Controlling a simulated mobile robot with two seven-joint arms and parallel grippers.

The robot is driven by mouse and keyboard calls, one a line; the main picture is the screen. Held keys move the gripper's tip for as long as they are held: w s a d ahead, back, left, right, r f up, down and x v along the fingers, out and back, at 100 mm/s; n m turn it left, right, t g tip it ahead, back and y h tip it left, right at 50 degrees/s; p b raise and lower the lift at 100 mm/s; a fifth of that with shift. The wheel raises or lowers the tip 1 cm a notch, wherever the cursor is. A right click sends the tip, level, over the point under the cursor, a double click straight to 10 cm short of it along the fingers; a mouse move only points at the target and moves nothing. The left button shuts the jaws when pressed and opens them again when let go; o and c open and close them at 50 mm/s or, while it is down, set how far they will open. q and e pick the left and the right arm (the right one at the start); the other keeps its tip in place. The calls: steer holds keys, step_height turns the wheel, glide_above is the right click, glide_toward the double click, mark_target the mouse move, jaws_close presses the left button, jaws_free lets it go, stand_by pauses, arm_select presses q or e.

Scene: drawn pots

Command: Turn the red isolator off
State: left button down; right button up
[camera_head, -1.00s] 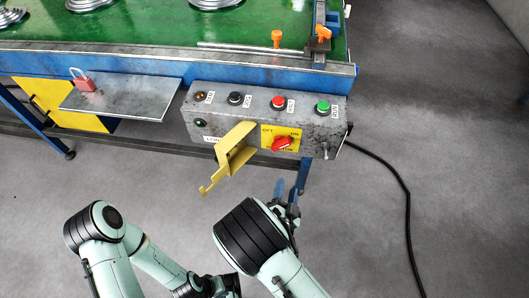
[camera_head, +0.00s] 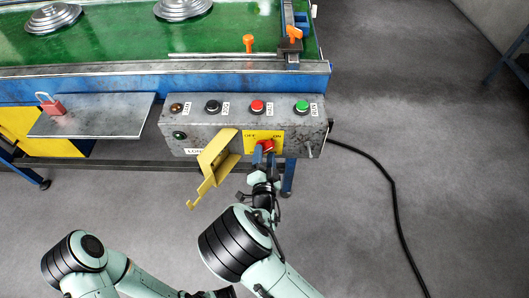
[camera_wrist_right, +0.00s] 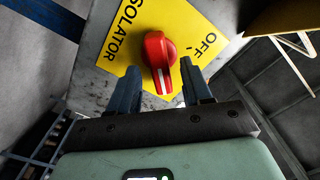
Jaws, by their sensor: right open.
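The red isolator knob (camera_head: 266,145) sits on a yellow plate (camera_head: 250,134) at the right of the grey control box (camera_head: 230,105). In the wrist view the knob (camera_wrist_right: 158,52) has a white line pointing toward the bottom of the picture, and the plate reads ISOLATOR and OFF. My right gripper (camera_head: 264,160) is open in front of the knob. In the wrist view its two blue fingers (camera_wrist_right: 161,82) stand on either side of the knob's near end, with gaps on both sides. A yellow flap (camera_head: 216,157) hangs open left of the plate.
Red (camera_head: 257,106) and green (camera_head: 302,106) push buttons are above the plate. A shelf with a red padlock (camera_head: 53,107) is at the left. A black cable (camera_head: 388,185) runs down from the box across the open floor at right.

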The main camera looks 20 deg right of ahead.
steer(key=shift+w+d, duration=0.2)
steer(key=shift+w, duration=0.5)
jaws_close()
